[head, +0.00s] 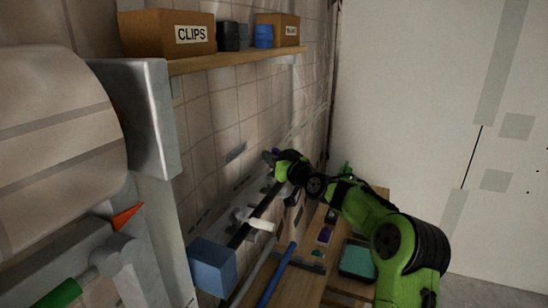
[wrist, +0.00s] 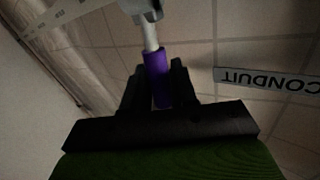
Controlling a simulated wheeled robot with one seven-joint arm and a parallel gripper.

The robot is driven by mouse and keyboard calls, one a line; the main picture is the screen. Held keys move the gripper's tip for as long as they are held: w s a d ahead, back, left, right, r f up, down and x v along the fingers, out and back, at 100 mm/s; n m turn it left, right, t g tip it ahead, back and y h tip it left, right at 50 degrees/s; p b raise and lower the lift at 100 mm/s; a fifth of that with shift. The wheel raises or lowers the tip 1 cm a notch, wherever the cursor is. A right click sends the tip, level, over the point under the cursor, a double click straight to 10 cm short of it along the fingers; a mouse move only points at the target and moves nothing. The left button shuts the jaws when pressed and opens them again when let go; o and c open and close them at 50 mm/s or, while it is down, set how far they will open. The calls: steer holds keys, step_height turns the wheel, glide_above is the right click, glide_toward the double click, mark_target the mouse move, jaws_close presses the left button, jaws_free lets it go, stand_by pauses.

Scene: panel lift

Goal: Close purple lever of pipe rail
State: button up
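The purple lever (wrist: 157,77) is a purple grip on a pale stem that runs up to a grey fitting (wrist: 140,8) in the wrist view. My gripper (wrist: 160,88) has its two black fingers on either side of the grip, close against it. The grip's lower end lies between the fingers. In the head view my gripper (head: 274,160) is at the tiled wall, at the far end of the pipe rail (head: 266,202).
A CONDUIT label (wrist: 266,80) is on the tiled wall right of the lever. A shelf (head: 235,59) with boxes hangs above. A blue box (head: 212,266) and white fitting (head: 254,220) are nearer along the wall. A bench (head: 312,262) with trays stands below.

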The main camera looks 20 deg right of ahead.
jaws_close()
steer(key=shift+f+b, duration=0.1)
steer(key=shift+b, duration=0.25)
